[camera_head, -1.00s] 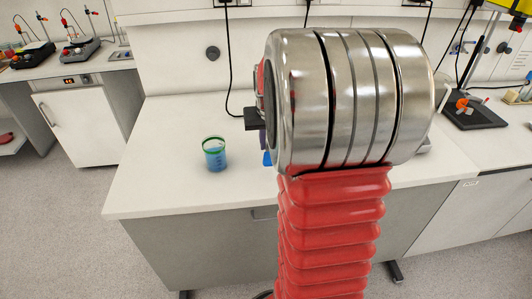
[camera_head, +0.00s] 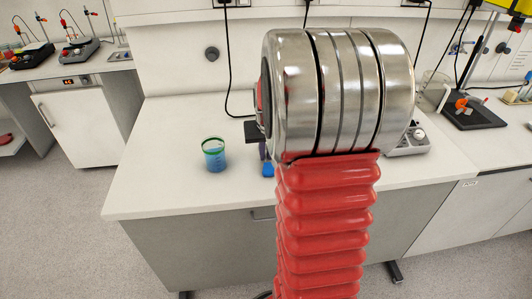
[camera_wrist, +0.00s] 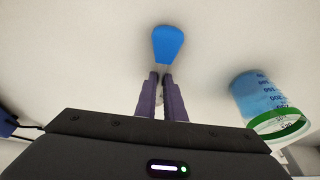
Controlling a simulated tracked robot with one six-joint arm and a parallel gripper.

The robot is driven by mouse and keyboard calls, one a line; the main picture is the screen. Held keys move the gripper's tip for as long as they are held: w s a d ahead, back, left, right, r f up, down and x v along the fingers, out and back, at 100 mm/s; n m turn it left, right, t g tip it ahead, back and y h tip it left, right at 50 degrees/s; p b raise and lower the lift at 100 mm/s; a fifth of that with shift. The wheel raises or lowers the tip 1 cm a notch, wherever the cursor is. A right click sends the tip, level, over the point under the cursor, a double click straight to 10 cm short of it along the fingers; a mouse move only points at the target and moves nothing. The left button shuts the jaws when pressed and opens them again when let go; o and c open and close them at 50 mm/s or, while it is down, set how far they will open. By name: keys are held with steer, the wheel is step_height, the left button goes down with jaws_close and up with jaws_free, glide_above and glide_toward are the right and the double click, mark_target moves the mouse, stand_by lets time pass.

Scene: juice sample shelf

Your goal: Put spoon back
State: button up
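A blue spoon (camera_wrist: 168,45) extends beyond my fingertips in the wrist view, its wide blue end pointing away from me. My gripper (camera_wrist: 160,76) has its two purple-grey fingers close together, shut on the spoon's narrow part. In the head view the blue end of the spoon (camera_head: 267,170) shows just below my gripper, left of my arm, over the white bench. Most of my gripper is hidden there behind my arm. I cannot tell whether the spoon touches the bench.
A beaker with a green rim and blue contents (camera_head: 214,156) stands on the white bench (camera_head: 160,190), left of my gripper; it also shows in the wrist view (camera_wrist: 258,98). A grey device (camera_head: 411,142) and a clear jug (camera_head: 436,90) stand right of my arm, partly hidden.

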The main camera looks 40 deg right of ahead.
steer(key=o, duration=0.4)
steer(key=v, duration=1.2)
stand_by(0.6)
steer(key=s+a+r+n+t, duration=0.1)
steer(key=s+a+r+n, duration=0.1)
steer(key=a, duration=0.6)
steer(key=s+a+r+n, duration=0.1)
steer(key=a, duration=0.6)
steer(key=s+a+n, duration=0.1)
steer(key=s+a, duration=0.2)
steer(key=a, duration=0.1)
steer(key=s+a+f+n+t+y, duration=0.1)
steer(key=s+a, duration=0.2)
steer(key=a, duration=0.2)
steer(key=s+a+f+n+y, duration=0.1)
steer(key=s+a, duration=0.2)
steer(key=a, duration=0.2)
steer(key=shift+s+n+t, duration=0.4)
